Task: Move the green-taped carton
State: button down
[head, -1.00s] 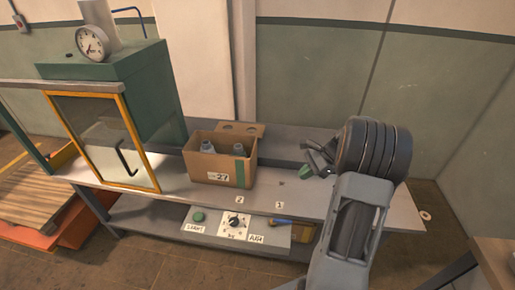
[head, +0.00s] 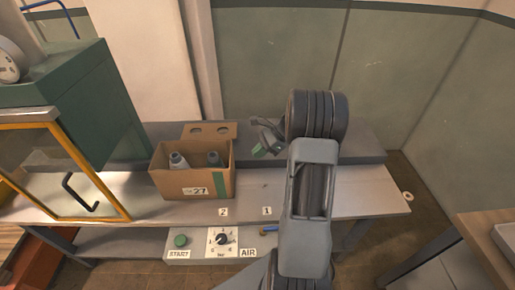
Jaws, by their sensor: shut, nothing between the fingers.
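The open carton (head: 166,186) stands upright on the grey bench, with a green tape strip (head: 219,184) down its front and a label reading 27. Two grey bottles (head: 178,161) stand inside, and its back flap with two holes is up. My gripper (head: 259,147) is to the right of the carton, apart from it, over the back of the bench. It is shut and empty, with green at its fingertips. The wrist partly hides the bench behind it.
Left of the carton is a green chamber with a yellow-framed glass door (head: 45,178) and black handle. Labels 2 (head: 223,212) and 1 mark the bench's front edge. A control panel (head: 200,243) sits below. Bench right of my arm is clear.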

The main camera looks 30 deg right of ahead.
jog(key=w+a+f+p, duration=0.1)
jog(key=a+f, duration=0.3)
jog(key=a, duration=0.4)
jog(key=shift+w+f+p, duration=0.3)
jog(key=shift+w+p, duration=0.1)
jog(key=shift+w, duration=0.25)
